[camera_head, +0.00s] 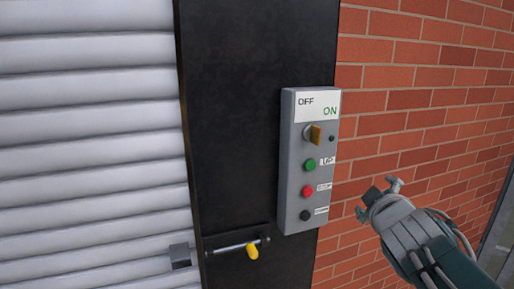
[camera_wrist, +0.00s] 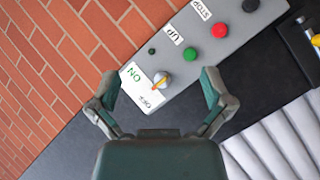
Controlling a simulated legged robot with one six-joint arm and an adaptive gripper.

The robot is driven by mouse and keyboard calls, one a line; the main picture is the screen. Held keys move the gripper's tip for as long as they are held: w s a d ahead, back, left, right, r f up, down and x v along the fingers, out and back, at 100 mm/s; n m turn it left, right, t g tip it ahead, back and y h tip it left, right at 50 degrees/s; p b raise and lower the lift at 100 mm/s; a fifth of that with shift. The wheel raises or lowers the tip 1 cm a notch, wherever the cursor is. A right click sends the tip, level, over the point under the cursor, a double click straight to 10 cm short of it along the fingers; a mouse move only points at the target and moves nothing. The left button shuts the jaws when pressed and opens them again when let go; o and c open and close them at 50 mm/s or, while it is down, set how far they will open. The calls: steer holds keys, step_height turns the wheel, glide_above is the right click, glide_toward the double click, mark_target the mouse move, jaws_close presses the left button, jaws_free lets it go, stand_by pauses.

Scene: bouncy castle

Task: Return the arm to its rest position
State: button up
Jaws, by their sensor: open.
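My gripper (camera_head: 379,200) is at the lower right in the head view, just right of the grey control box (camera_head: 288,160). In the wrist view my gripper (camera_wrist: 162,102) shows its two fingers spread apart with nothing between them. The box also shows in the wrist view (camera_wrist: 188,78), tilted, with its OFF/ON end between and beyond the fingertips. The gripper appears apart from the box.
A black post (camera_head: 235,110) holds the box and a bolt latch with a yellow handle (camera_head: 252,252). A white slatted shutter (camera_head: 90,150) fills the left side. A red brick wall (camera_head: 420,90) stands on the right, with a grey frame (camera_head: 497,245) at the lower right edge.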

steer(key=s+a+f+m+g+y, duration=0.1)
steer(key=s+a+f+m+g, duration=0.3)
steer(key=s+f, duration=0.4)
steer(key=s+a+f+m+g+y, duration=0.2)
steer(key=s+a+f+m+g, duration=0.1)
steer(key=s+f, duration=0.6)
steer(key=shift+s+a+m+g, duration=0.4)
steer(key=shift+s+m+g, duration=0.2)
steer(key=shift+g, duration=0.6)
